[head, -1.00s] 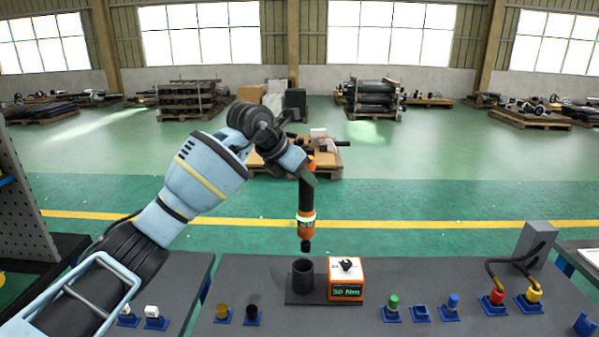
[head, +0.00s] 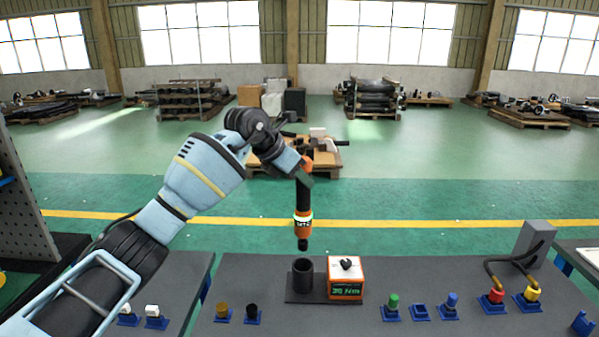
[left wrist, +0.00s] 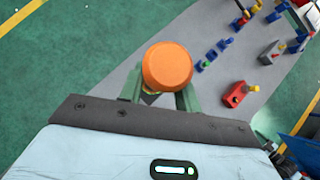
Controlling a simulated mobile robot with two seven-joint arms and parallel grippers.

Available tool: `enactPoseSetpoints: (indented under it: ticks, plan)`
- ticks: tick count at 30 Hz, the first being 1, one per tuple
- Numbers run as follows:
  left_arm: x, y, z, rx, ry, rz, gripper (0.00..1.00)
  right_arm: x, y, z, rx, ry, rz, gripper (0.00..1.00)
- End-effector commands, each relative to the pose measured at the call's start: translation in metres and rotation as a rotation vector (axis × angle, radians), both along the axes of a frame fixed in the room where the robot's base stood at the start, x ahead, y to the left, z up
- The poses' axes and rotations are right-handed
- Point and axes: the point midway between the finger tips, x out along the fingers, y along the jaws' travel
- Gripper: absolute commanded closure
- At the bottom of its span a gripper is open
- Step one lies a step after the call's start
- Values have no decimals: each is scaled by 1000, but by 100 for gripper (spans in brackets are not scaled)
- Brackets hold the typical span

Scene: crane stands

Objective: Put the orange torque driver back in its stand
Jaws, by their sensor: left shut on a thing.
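The orange and black torque driver (head: 303,222) hangs upright in my left gripper (head: 305,172), with its tip pointing down. In the left wrist view its round orange end (left wrist: 167,66) sits between the fingers of my left gripper (left wrist: 160,98), which is shut on it. The stand is a dark open cup (head: 303,272) on a dark base plate (head: 307,298), on the grey bench. The driver's tip is above the cup, roughly in line with it in the head view, and apart from it. The stand is not clearly seen in the left wrist view. My right gripper is not in view.
An orange and white box with a green readout (head: 346,278) stands right beside the cup. Blue holders with green (head: 392,306) and blue pieces stand to the right, then red and yellow cabled plugs (head: 497,297). Holders with brown and black pieces (head: 223,312) stand to the left.

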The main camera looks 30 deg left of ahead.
Motion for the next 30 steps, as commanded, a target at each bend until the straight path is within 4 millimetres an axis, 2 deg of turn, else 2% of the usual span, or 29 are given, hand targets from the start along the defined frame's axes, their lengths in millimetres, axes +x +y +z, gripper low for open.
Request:
enactPoseSetpoints:
  ticks: [15,30]
  plan:
    - [1,0,-34,-3,-7,1,100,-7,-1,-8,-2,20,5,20]
    - [0,0,-42,-3,-9,0,100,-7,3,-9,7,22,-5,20]
